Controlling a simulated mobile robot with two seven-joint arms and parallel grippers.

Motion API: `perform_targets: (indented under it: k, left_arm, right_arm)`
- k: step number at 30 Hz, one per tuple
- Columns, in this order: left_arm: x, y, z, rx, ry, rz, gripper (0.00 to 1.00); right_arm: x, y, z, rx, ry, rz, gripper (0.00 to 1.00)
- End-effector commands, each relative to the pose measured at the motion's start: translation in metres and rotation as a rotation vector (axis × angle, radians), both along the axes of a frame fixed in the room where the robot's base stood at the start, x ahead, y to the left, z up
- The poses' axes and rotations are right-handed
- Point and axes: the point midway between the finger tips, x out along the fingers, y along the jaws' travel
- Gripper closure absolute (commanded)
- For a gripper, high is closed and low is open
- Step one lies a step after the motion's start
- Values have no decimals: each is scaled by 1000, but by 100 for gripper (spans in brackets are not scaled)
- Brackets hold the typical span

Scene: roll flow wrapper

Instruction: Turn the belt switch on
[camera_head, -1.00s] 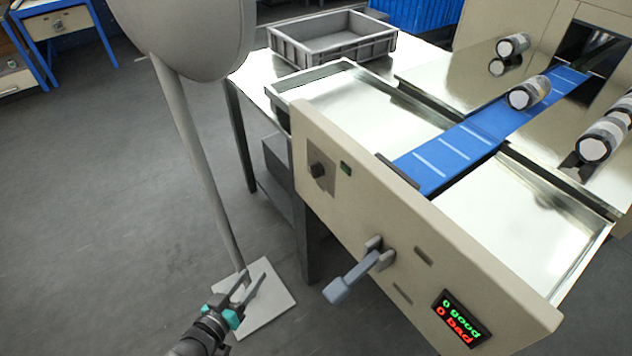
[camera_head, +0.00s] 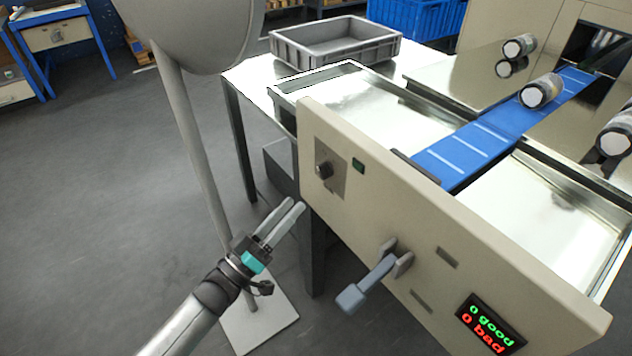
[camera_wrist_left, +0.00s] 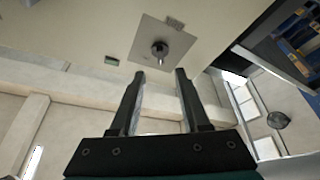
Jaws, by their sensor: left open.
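The belt switch is a dark round knob (camera_head: 325,170) on a grey plate at the left end of the beige front panel (camera_head: 400,225). A small green indicator (camera_head: 358,166) sits to its right. In the left wrist view the knob (camera_wrist_left: 160,48) is ahead of the fingertips, near the middle between them, with the green indicator (camera_wrist_left: 112,61) to its left. My left gripper (camera_head: 297,207) is open and empty, below and left of the knob and apart from it. It also shows in the left wrist view (camera_wrist_left: 160,75). My right gripper is not in view.
A grey lever (camera_head: 368,283) sticks out from the panel, right of my left gripper. A display (camera_head: 490,325) reads 0 good, 0 bad. The blue belt (camera_head: 470,150) carries a dark roll (camera_head: 540,91). A pole on a white base (camera_head: 260,320) stands behind my left arm.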

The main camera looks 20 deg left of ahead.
Motion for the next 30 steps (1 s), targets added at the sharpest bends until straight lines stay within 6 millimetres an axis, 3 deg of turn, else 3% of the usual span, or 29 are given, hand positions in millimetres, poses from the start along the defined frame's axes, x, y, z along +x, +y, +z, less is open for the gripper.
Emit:
perform_targets:
  k: [6, 12, 26, 30]
  left_arm:
    - [41, -20, 15, -1, -4, 0, 54]
    - [63, -31, 23, -1, -1, 0, 54]
    - [73, -36, 28, 0, 2, 2, 54]
    - [73, -36, 28, 0, 2, 2, 68]
  right_arm:
    - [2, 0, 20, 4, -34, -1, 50]
    - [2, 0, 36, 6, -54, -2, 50]
    - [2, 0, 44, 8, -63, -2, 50]
    - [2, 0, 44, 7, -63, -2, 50]
